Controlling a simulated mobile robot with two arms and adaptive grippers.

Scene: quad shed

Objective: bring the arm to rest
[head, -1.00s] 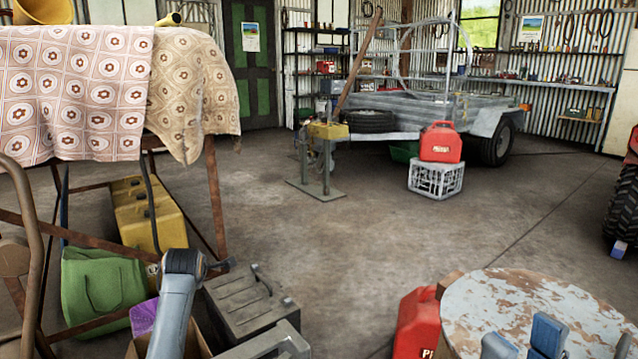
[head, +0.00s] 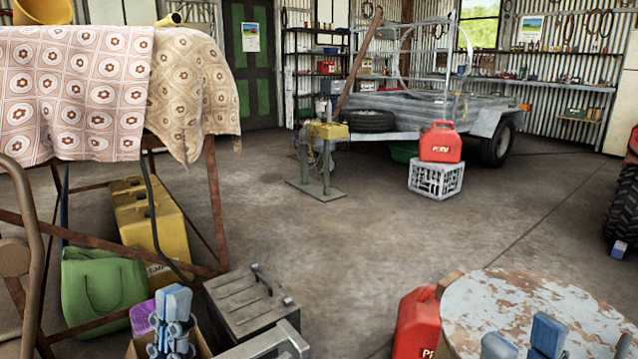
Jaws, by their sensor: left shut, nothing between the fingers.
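My left gripper (head: 172,303) stands upright at the lower left of the head view, with its light blue fingers pointing up. The fingers are close together, with nothing between them. It is in front of an open cardboard box (head: 140,348) and left of a grey metal box (head: 250,305). Pale blue finger-like pieces (head: 547,335) show at the bottom right, in front of the round table. They look like my right gripper, but the frame edge cuts them off and its opening cannot be told.
A rusty-legged bench with a patterned cloth (head: 80,90) stands at left, with a green bag (head: 100,290) and yellow container (head: 150,220) below. A red fuel can (head: 415,322) stands beside the worn round table (head: 500,300). The middle floor is clear.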

